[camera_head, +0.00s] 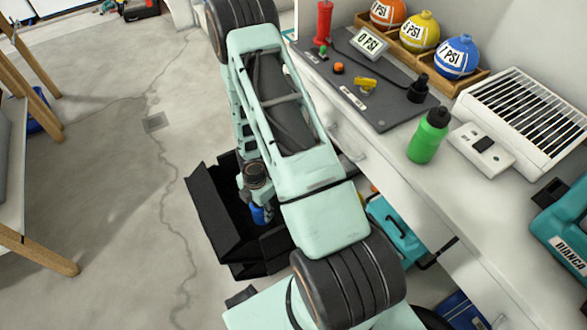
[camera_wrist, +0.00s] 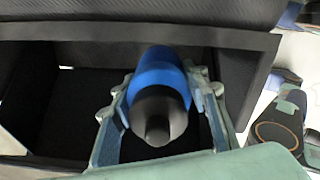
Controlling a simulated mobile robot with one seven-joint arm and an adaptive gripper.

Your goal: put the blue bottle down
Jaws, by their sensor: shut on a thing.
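The blue bottle (camera_wrist: 158,72) with a dark grey cap shows in the wrist view, between the two fingers of my gripper (camera_wrist: 160,110). My gripper is shut on it, one finger on each side. In the head view the bottle (camera_head: 260,215) is a small blue patch below my wrist, at the opening of a black open box (camera_head: 207,203). Most of the bottle is hidden there by my arm. In the wrist view the box's dark inside surrounds the bottle. I cannot tell whether the bottle touches the box's bottom.
A white bench (camera_head: 390,155) on the right holds a green bottle (camera_head: 428,136), a white vented unit (camera_head: 525,112) and colored balls in a wooden rack (camera_head: 445,78). A teal toolbox (camera_head: 397,232) is right of the black box. Concrete floor (camera_head: 110,185) to the left is clear.

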